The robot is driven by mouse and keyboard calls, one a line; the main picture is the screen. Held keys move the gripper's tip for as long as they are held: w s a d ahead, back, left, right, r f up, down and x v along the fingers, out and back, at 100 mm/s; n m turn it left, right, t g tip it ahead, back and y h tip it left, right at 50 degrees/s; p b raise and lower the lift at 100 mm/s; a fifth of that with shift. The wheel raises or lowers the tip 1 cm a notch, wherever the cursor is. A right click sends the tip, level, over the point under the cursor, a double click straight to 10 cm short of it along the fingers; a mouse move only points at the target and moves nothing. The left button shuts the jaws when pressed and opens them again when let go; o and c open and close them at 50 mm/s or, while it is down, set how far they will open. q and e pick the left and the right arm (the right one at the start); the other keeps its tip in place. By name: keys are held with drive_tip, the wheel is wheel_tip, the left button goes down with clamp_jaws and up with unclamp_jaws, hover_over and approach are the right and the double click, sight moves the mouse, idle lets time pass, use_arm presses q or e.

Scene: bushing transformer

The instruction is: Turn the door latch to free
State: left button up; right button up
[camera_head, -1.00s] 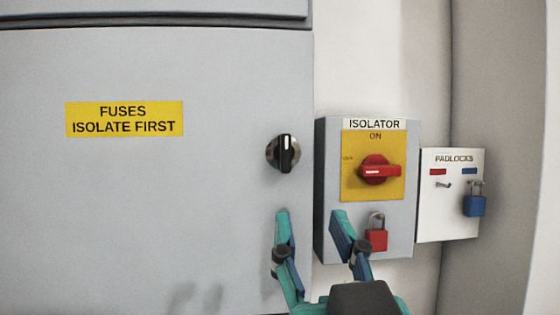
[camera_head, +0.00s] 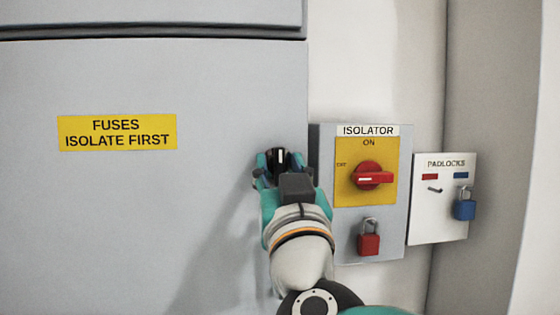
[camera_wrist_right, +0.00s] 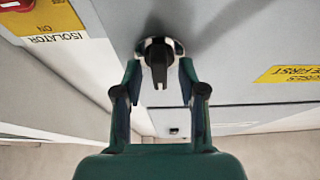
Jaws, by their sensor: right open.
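The door latch (camera_head: 281,157) is a black knob with a white mark on a round base, near the right edge of the grey cabinet door. Its mark points straight up in the head view. My right gripper (camera_head: 279,165) is in front of it and partly hides it. In the right wrist view the latch (camera_wrist_right: 158,60) sits between the two fingers of the open gripper (camera_wrist_right: 160,72), with a gap on each side. I cannot tell whether either finger touches it. My left gripper is not in view.
The grey door carries a yellow fuses label (camera_head: 118,132). A padlock board (camera_head: 437,215) with a blue padlock (camera_head: 465,207) is further right.

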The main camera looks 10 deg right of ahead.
drive_tip(key=shift+w+r, duration=0.1)
drive_tip(key=shift+w, duration=0.05)
drive_tip(key=shift+c, duration=0.3)
clamp_jaws()
